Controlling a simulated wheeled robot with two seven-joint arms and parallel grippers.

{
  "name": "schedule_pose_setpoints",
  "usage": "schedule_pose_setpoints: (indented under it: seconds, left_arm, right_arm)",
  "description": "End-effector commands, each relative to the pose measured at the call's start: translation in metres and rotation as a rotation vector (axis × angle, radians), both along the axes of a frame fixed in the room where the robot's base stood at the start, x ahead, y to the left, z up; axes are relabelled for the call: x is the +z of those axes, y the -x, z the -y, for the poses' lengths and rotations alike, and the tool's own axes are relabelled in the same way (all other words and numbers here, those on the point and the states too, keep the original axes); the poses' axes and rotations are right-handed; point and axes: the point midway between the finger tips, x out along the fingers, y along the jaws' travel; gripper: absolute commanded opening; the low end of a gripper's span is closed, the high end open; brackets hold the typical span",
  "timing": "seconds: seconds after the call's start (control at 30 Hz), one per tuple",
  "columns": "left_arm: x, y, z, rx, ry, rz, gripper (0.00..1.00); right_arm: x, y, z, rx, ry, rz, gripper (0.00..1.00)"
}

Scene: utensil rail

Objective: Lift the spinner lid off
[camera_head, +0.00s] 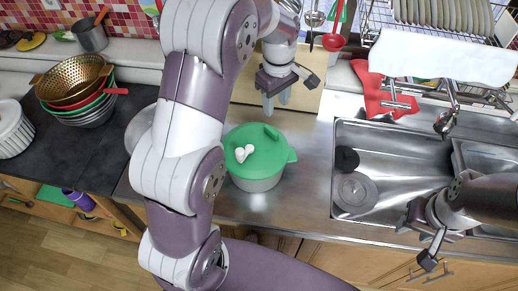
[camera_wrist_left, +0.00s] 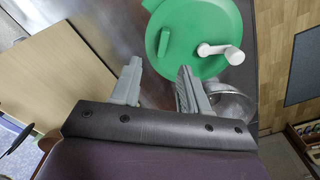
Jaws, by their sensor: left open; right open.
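The salad spinner has a green lid (camera_head: 258,142) with a white crank knob (camera_head: 244,153) on top. Its pale bowl (camera_head: 258,183) stands on the steel counter below the lid. The lid sits on the bowl. It also shows in the left wrist view (camera_wrist_left: 196,36), at the top, with its white crank. My left gripper (camera_head: 276,104) is open and empty, above and behind the lid, apart from it. Its two fingers also show in the left wrist view (camera_wrist_left: 158,82). My right gripper (camera_head: 428,248) is at the right, over the counter's front edge by the sink, open and empty.
A steel sink (camera_head: 400,160) with a round grey drain part lies to the right. A wooden board (camera_head: 300,80) leans behind the spinner. Stacked bowls with a gold colander (camera_head: 72,80) stand at the left. A red cloth (camera_head: 372,90) lies behind the sink.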

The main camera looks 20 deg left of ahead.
Motion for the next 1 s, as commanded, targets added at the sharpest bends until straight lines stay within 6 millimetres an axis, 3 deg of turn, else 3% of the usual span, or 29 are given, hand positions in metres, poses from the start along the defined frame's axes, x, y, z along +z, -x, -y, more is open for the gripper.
schedule_pose_setpoints:
  seconds: [0.1,0.33,0.5,0.8,0.93,1.0]
  left_arm:
    - [-0.026,0.002,0.000,-0.001,0.000,-0.008,0.45]
    - [-0.055,0.004,-0.001,-0.002,0.000,-0.007,0.45]
    - [-0.087,0.009,-0.001,-0.002,0.000,-0.005,0.45]
    - [-0.099,0.008,-0.001,-0.003,0.000,-0.002,0.45]
    - [-0.099,0.008,-0.001,-0.003,0.000,-0.002,0.02]
    - [-0.099,0.008,-0.001,-0.003,0.000,-0.002,0.00]
  right_arm:
    - [0.009,0.000,0.000,0.000,0.000,0.001,0.45]
    - [0.019,0.000,0.000,0.000,0.000,0.001,0.45]
    - [0.029,0.000,0.000,0.000,0.000,0.001,0.45]
    - [0.029,0.000,0.000,0.000,0.000,0.001,0.45]
    - [0.029,0.000,0.000,0.000,0.000,0.001,0.45]
    - [0.029,0.000,0.000,0.000,0.000,0.001,0.45]
